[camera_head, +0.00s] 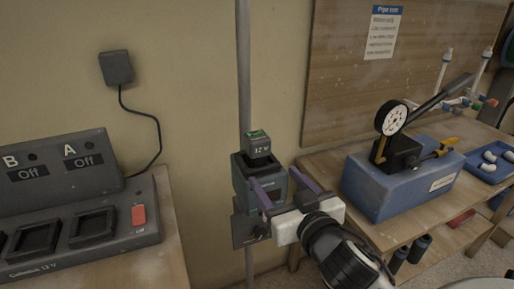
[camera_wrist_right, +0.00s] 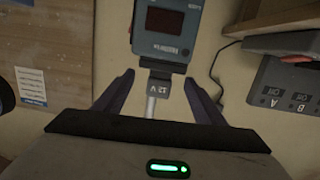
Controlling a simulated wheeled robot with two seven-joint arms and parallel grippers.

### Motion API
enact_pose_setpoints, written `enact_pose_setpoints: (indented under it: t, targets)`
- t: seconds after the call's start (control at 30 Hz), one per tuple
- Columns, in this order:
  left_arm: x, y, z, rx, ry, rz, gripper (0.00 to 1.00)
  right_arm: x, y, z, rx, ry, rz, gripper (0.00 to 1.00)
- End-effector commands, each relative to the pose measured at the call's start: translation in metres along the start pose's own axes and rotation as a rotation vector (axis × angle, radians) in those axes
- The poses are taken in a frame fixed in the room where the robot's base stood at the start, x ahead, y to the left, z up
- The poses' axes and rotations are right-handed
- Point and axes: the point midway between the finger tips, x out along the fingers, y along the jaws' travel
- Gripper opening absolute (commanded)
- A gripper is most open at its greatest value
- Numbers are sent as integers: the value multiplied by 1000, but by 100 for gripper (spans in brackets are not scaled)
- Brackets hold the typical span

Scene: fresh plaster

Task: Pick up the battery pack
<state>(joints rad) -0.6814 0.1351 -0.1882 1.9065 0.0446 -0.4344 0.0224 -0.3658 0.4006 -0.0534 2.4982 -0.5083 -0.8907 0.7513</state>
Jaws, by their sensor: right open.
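The battery pack (camera_head: 257,146) is a small dark grey block marked 12 V with a green patch on top. It stands at the top of a blue-grey device (camera_head: 260,190) mounted on a pole by the wall; how deep it sits is unclear. My right gripper (camera_head: 271,174) is open, its two purple fingers in front of the device, a little below the pack in the head view. In the right wrist view the pack (camera_wrist_right: 159,86) shows between the open fingers (camera_wrist_right: 160,77), apart from both, with the device (camera_wrist_right: 167,32) above it. My left gripper is not in view.
A grey charging station (camera_head: 150,235) with bays A and B, both reading Off, stands on the left bench. A blue box with a gauge and lever (camera_head: 400,185) stands on the right wooden bench. A vertical pole (camera_head: 244,70) rises behind the pack. A wall plug with a cable (camera_head: 116,67) hangs left.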

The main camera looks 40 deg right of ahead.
Motion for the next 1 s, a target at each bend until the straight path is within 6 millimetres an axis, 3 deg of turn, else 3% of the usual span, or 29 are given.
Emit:
enact_pose_setpoints:
  t: [0.03, 0.13, 0.43, 0.6, 0.87, 1.0]
  targets:
    - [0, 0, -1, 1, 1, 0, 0, 2, -1, -18, 8, 63, -13, 64]
    - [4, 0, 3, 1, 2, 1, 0, 5, -4, -36, 25, 132, -31, 64]
    - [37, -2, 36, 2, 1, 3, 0, 29, -5, -38, 28, 149, -34, 64]
    - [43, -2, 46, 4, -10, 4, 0, 46, -6, -43, 29, 142, -34, 64]
    - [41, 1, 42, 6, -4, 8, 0, 59, -5, -49, 27, 136, -33, 64]
    - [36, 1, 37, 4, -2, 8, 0, 80, -3, -56, 25, 137, -31, 64]
